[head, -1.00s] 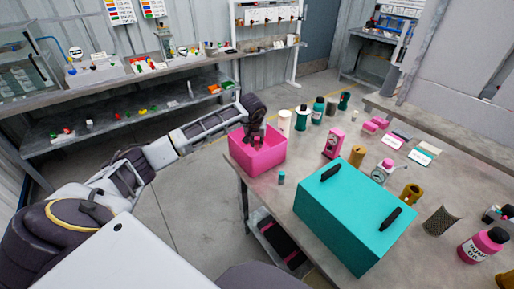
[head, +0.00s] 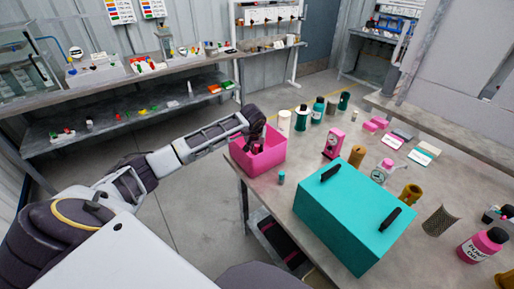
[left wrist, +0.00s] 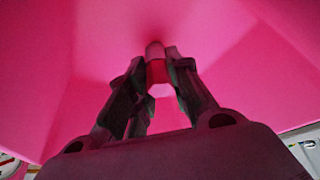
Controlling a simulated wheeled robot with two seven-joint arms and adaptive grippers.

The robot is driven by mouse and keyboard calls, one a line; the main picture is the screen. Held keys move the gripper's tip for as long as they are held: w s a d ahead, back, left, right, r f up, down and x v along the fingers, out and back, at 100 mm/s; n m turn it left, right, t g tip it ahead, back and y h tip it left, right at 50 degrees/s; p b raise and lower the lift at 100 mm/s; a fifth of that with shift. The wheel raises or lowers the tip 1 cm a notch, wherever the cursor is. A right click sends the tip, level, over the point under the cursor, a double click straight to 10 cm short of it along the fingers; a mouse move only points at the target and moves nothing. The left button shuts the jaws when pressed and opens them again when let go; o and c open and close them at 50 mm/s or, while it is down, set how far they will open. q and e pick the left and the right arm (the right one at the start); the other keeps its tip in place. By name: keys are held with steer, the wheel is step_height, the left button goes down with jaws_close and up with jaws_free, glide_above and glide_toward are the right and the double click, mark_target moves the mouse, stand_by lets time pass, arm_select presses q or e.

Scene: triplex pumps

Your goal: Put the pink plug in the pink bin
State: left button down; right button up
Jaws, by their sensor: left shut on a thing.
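The pink bin (head: 262,161) stands at the near left corner of the table in the head view. Its pink walls fill most of the left wrist view (left wrist: 50,80). My left gripper (head: 257,147) reaches down into the bin from above. In the left wrist view its two fingers (left wrist: 158,85) are shut on the pink plug (left wrist: 156,73), a small cylinder with a paler end. The plug is inside the bin's walls. I cannot tell whether it touches the bin floor. My right gripper is not in view.
A teal toolbox (head: 345,215) with black handles stands right of the bin. A small teal plug (head: 281,178) stands between them. A white cylinder (head: 284,120) and a dark teal bottle (head: 301,118) stand behind the bin. Open floor lies left of the table.

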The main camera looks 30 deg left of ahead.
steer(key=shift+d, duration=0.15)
arm_select(q)
steer(key=shift+f, duration=0.1)
steer(key=c, duration=1.3)
jaws_free()
steer(key=shift+r, duration=0.25)
steer(key=v, duration=1.2)
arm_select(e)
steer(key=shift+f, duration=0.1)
arm_select(q)
steer(key=shift+f, duration=0.15)
